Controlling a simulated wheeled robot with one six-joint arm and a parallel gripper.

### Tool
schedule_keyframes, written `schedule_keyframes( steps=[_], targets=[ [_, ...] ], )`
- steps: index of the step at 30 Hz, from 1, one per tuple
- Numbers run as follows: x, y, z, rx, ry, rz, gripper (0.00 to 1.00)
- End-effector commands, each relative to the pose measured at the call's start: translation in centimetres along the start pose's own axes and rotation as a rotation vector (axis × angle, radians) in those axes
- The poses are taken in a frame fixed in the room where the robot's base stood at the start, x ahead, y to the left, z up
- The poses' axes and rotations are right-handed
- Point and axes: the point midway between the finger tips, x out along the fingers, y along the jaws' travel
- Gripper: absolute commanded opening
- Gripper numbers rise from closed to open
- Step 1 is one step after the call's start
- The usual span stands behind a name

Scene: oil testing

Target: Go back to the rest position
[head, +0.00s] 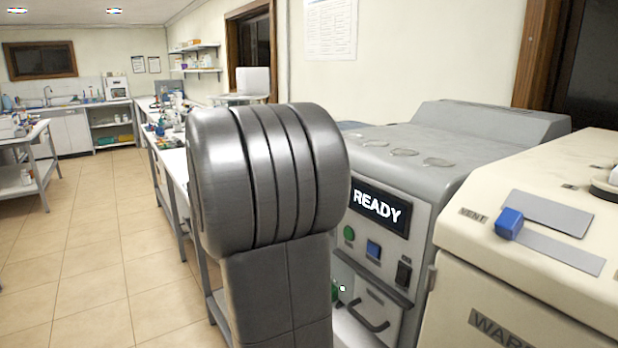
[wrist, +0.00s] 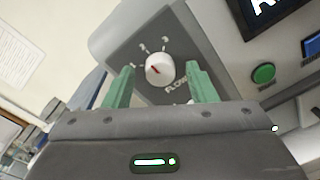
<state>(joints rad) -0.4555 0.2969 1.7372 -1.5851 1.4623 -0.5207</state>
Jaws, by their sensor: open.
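My gripper (wrist: 158,92) shows in the wrist view with its two green fingers apart and nothing between them. Beyond the fingers is a white knob (wrist: 160,68) with a red mark, on a dark grey panel of the machine. From this view I cannot tell how far the fingertips are from the knob. In the head view my arm hides most of the gripper; only a small green part shows low beside the machine. The grey machine (head: 450,150) has a display (head: 380,208) reading READY.
A green button (head: 349,233), a blue button (head: 373,250) and a black switch (head: 403,273) are on the machine's front. A cream machine (head: 540,250) with a blue slider (head: 509,223) stands at the right. Benches (head: 150,135) run along the wall. The tiled floor (head: 100,250) at left is clear.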

Motion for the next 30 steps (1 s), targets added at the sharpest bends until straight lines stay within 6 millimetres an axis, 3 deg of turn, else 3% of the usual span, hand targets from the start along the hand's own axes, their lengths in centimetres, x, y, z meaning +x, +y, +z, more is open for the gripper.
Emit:
schedule_keyframes(
  steps=[27,28,30],
  targets=[
    [-13.4,0.0,-0.1,0.001,0.002,0.003,0.51],
    [-13.6,0.0,-0.1,0.0,0.002,0.002,0.51],
    [-12.1,0.0,0.1,0.001,-0.002,-0.004,0.51]
  ],
)
